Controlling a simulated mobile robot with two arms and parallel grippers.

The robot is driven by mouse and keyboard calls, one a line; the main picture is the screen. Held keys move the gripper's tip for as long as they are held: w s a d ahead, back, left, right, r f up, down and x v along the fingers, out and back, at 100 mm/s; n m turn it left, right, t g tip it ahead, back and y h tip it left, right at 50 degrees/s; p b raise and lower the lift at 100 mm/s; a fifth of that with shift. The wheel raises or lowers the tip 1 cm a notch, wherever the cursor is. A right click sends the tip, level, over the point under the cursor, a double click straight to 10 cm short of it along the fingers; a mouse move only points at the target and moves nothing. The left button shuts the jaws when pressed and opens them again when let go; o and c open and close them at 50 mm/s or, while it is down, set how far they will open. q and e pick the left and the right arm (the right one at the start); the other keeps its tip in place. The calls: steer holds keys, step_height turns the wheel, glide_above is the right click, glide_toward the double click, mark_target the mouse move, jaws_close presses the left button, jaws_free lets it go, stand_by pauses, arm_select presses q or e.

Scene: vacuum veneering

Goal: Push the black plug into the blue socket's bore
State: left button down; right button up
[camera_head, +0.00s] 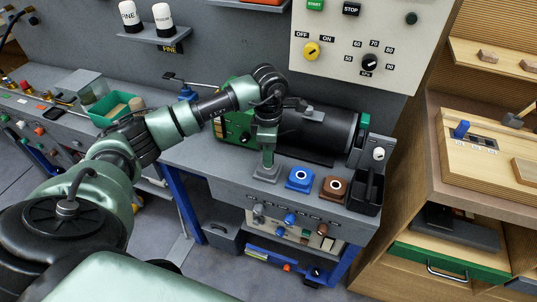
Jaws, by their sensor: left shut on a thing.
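My left arm reaches in from the left and bends down at the wrist. My left gripper (266,152) points down just left of the blue socket, over a grey block (267,174). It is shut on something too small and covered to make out. I cannot pick out the black plug for certain. My right gripper is not in view.
A brown socket (335,188) sits right of the blue one, with a black open box (367,193) beyond it. A large black cylinder (326,131) lies behind. A control panel (353,40) hangs above. A green bin (112,108) stands at left.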

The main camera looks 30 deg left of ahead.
arm_select(q)
steer(key=shift+r+p, duration=0.75)
steer(key=shift+r, duration=0.6)
steer(key=shift+d, duration=0.1)
